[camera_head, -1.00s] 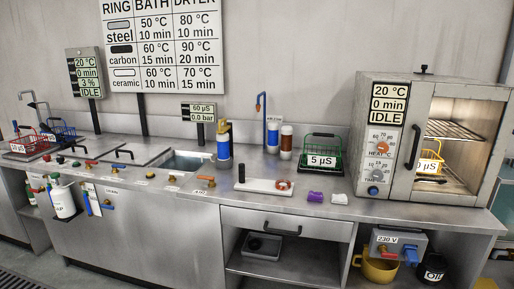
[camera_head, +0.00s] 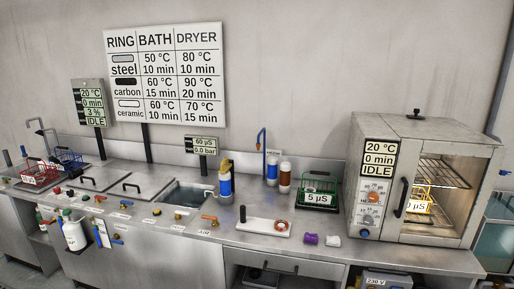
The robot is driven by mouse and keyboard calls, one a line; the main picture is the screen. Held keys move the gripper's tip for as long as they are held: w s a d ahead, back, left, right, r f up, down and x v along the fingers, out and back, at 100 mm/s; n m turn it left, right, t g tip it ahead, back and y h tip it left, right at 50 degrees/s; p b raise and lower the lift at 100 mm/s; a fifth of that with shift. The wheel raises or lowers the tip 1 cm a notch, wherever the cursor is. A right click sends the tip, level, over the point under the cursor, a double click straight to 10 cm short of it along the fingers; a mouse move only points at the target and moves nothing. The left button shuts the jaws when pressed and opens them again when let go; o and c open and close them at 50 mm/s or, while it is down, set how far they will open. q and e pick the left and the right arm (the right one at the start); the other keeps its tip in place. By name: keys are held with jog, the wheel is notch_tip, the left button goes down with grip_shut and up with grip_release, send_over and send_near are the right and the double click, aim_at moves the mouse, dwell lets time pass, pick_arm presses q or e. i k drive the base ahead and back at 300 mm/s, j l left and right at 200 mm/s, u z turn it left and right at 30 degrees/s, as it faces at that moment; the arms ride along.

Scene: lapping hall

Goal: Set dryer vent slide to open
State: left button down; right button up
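The dryer (camera_head: 425,185) is a grey metal box with a glass door at the right end of the steel counter. Its display (camera_head: 379,159) reads 20 °C, 0 min, IDLE. A small dark knob (camera_head: 416,112) stands on top of the dryer and may be the vent slide; its setting is too small to tell. The door handle (camera_head: 401,197) is dark and upright. Neither of my grippers is in view.
A green wire basket (camera_head: 318,192) stands left of the dryer. A purple piece (camera_head: 311,239) and a white piece (camera_head: 333,241) lie on the counter (camera_head: 410,259) in front of it. A sink (camera_head: 187,194) and red and blue baskets are farther left.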

aim_at(417, 111)
jog(key=i+l+z, duration=0.25)
jog(key=z, duration=0.2)
jog(key=i+l+z, duration=0.15)
jog(key=z, duration=0.35)
jog(key=i+j, duration=0.05)
jog(key=i, duration=0.05)
